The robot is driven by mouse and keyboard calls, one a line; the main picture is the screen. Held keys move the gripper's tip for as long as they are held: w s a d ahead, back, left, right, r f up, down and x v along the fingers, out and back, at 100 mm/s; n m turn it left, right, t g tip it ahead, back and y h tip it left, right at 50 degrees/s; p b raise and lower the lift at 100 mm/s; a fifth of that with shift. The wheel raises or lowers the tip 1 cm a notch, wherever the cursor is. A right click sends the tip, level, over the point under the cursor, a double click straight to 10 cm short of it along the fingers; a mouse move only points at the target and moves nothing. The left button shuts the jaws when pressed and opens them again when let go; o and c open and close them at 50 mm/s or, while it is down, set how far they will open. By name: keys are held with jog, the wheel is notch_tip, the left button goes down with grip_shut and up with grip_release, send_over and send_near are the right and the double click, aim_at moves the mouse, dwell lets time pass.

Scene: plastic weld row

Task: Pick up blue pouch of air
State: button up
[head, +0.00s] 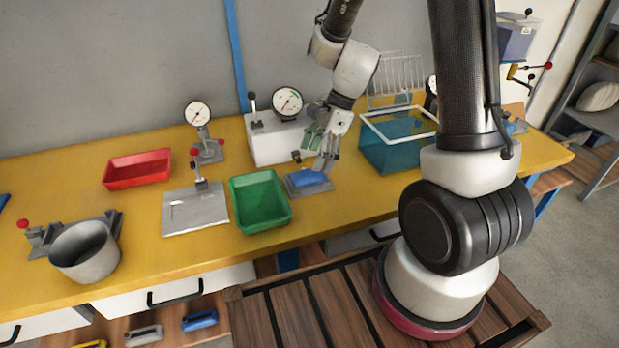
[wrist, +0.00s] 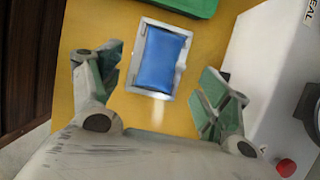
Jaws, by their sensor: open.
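The blue pouch (head: 308,178) lies in a shallow grey tray (head: 318,189) on the yellow bench, to the right of the green bin. In the wrist view the pouch (wrist: 165,59) fills most of the tray (wrist: 149,92), which has a pale rim all round. My gripper (head: 326,160) is above the pouch with its fingers pointing down. In the wrist view my gripper (wrist: 162,95) is open and empty, with a green-padded finger on each side and the pouch between and beyond them. No contact with the pouch shows.
A green bin (head: 260,201) stands close left of the tray. A white gauge box (head: 275,140) is behind it, and a teal clear-walled tank (head: 392,152) is to the right. A red bin (head: 137,170) and a grey pot (head: 84,252) are farther left. Bare bench lies in front.

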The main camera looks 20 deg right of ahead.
aim_at(308, 172)
jog(key=x, duration=0.6)
jog(key=shift+a+f, duration=0.1)
jog(key=shift+f, duration=0.05)
jog(key=c, duration=0.7)
